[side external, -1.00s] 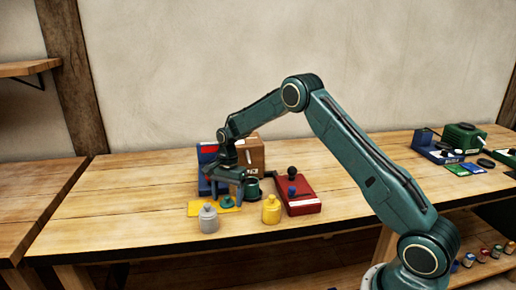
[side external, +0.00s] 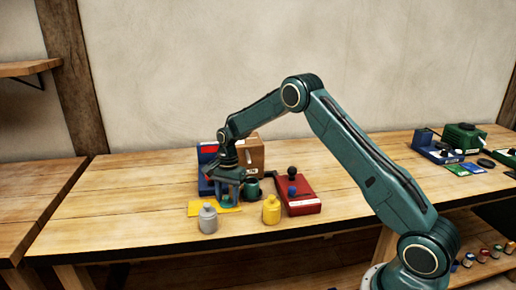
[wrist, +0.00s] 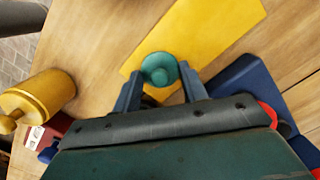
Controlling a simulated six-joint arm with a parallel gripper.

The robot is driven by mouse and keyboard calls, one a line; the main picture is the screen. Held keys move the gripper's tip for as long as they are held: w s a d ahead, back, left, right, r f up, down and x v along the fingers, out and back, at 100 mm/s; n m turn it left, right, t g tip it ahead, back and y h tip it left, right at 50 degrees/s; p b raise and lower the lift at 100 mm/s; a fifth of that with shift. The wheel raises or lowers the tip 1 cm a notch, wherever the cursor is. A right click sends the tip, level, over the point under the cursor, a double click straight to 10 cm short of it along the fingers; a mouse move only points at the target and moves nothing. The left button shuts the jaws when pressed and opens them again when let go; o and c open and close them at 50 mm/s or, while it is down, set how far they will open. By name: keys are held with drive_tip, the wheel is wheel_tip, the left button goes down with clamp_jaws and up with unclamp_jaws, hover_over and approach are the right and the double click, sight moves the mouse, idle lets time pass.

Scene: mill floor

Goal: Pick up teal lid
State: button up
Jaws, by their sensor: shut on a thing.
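The teal lid (wrist: 160,68) is a small round disc with a knob, seen over the yellow sheet (wrist: 215,35) in the wrist view. My gripper (wrist: 158,80) is shut on the lid, with one blue finger on each side of it. In the side view my gripper (side external: 227,196) points down, low over the yellow sheet (side external: 197,210). The fingers mostly hide the lid there, and I cannot tell whether it still touches the sheet.
A grey jar (side external: 208,219) and a yellow jar (side external: 271,211) stand in front. A teal mug (side external: 252,189) is close on the right, beside a red box (side external: 304,207) with knobs. A blue box (side external: 206,155) and brown carton (side external: 256,155) stand behind. The table's left is clear.

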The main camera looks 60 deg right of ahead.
drive_tip(key=shift+r, duration=0.1)
wheel_tip(320, 180, up, 20)
idle(0.7)
drive_tip(key=shift+d, duration=0.1)
idle(0.7)
drive_tip(key=s+d+f+m, duration=0.3)
drive_tip(key=d+f+m, duration=0.2)
drive_tip(key=d+f, duration=0.2)
drive_tip(key=shift+s+d+f+t, duration=0.3)
drive_tip(key=shift+s+d, duration=0.1)
drive_tip(key=shift+d, duration=0.35)
drive_tip(key=shift+f, duration=0.1)
drive_tip(key=shift+f, duration=3.05)
drive_tip(key=shift+f, duration=0.15)
